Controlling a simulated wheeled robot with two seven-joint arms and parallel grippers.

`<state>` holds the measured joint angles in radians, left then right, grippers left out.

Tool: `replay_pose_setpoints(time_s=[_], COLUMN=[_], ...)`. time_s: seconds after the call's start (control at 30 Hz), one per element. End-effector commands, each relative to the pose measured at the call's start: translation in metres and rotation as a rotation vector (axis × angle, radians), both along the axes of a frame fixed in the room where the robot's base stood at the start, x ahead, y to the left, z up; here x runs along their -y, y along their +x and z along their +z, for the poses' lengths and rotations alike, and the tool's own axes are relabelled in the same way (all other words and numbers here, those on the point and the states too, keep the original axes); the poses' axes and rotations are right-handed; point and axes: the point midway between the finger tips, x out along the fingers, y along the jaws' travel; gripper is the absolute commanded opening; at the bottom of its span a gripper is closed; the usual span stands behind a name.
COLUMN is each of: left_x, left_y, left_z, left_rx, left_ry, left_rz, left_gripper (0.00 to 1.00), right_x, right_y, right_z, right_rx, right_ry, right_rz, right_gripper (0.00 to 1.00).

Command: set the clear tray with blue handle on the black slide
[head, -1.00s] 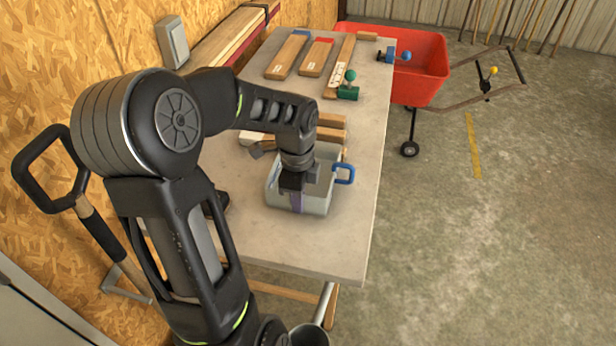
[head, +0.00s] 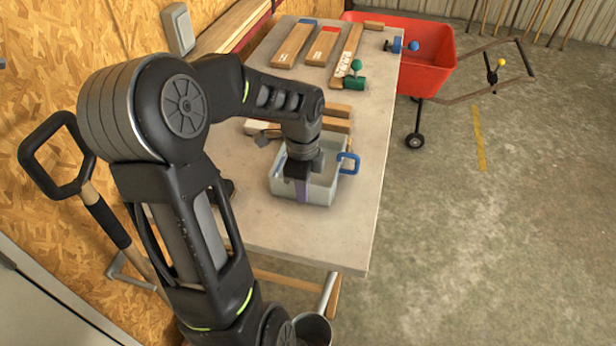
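The clear tray (head: 325,192) stands upright on the workbench, a see-through box with its blue handle (head: 348,163) on the right side. My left gripper (head: 298,188) points down at the tray's near side, in front of a purple patch there. Its fingertips are too small and dark to tell whether they are open or shut on the tray wall. A small dark piece (head: 228,187) shows on the bench left of the tray, mostly hidden behind my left arm. I cannot tell whether it is the black slide. My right gripper is out of view.
The workbench (head: 340,235) has bare room in front of the tray. Wooden blocks (head: 338,110) lie behind it, with marked boards (head: 293,45) and a green clamp (head: 354,82) further back. A red cart (head: 430,60) stands beyond the right edge. A shovel (head: 95,200) leans at left.

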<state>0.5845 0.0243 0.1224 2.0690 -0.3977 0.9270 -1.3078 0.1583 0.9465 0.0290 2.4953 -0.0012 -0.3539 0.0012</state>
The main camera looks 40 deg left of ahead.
Motion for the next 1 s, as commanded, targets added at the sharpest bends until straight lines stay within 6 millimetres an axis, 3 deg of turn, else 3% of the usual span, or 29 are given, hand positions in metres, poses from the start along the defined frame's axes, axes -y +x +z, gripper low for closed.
replay_pose_setpoints(time_s=[0.17,0.6,1.0], left_x=[-0.001,-0.001,0.0], left_y=[0.001,0.001,0.0], left_z=[0.014,0.091,0.1], left_rx=[0.004,0.005,0.002], left_ry=[0.002,0.003,0.001], left_rz=[0.001,0.0,0.0], left_gripper=[0.0,0.0,0.0], right_x=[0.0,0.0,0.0], right_y=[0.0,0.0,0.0], right_z=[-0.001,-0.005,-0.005], right_rx=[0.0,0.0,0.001], right_ry=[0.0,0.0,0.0], right_rz=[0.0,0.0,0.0], right_gripper=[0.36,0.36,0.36])
